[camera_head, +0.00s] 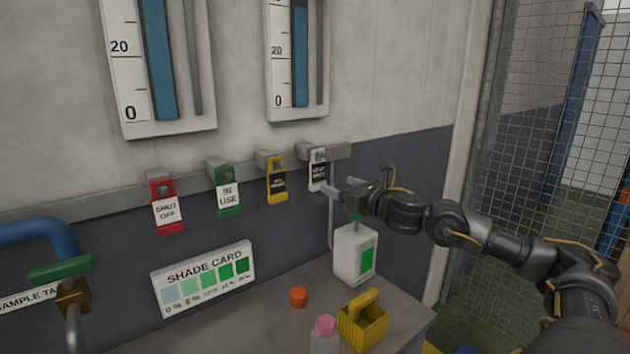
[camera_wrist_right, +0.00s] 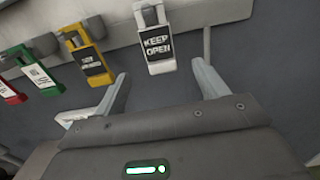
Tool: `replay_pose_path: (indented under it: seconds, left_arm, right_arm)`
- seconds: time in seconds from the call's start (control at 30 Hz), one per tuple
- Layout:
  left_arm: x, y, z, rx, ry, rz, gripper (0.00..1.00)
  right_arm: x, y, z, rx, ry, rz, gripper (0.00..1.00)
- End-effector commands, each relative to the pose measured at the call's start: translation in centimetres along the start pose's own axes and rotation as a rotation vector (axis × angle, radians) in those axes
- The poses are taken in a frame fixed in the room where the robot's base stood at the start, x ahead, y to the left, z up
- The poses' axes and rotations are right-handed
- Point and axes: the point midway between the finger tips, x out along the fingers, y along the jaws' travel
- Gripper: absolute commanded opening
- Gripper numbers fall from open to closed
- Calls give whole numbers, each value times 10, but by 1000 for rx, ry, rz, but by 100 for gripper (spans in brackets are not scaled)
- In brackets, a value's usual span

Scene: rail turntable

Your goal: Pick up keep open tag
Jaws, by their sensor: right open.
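The keep open tag (camera_head: 318,172) is black with a white frame and hangs from a hook on the wall rail, the rightmost of the row. In the right wrist view the tag (camera_wrist_right: 158,48) reads KEEP OPEN and hangs just beyond the fingertips, between their lines. My right gripper (camera_head: 334,188) is open and empty, just below and to the right of the tag. Its two spread fingers also show in the right wrist view (camera_wrist_right: 160,85). I see no contact with the tag. My left gripper is not in view.
A yellow tag (camera_head: 277,182), a green IN USE tag (camera_head: 228,190) and a red SHUT OFF tag (camera_head: 166,208) hang to the left. Below, a white container (camera_head: 347,252), an orange cap (camera_head: 298,297), a pink-capped bottle (camera_head: 324,336) and a yellow holder (camera_head: 362,325) stand on the counter (camera_head: 262,325).

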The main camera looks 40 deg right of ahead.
Motion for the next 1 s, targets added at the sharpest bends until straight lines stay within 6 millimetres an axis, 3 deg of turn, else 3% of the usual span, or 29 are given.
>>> replay_pose_path:
  seconds: [0.3, 0.5, 0.77, 1.0]
  left_arm:
    - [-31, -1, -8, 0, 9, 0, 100]
    - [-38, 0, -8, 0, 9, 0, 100]
    - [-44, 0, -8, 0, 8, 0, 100]
    - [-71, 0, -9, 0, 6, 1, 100]
  right_arm:
    - [31, -1, 7, 7, -4, -2, 73]
    - [51, -1, 3, 3, -1, -2, 73]
    - [58, -1, 3, 3, 0, -2, 73]
    - [92, 0, 3, 6, -1, -3, 73]
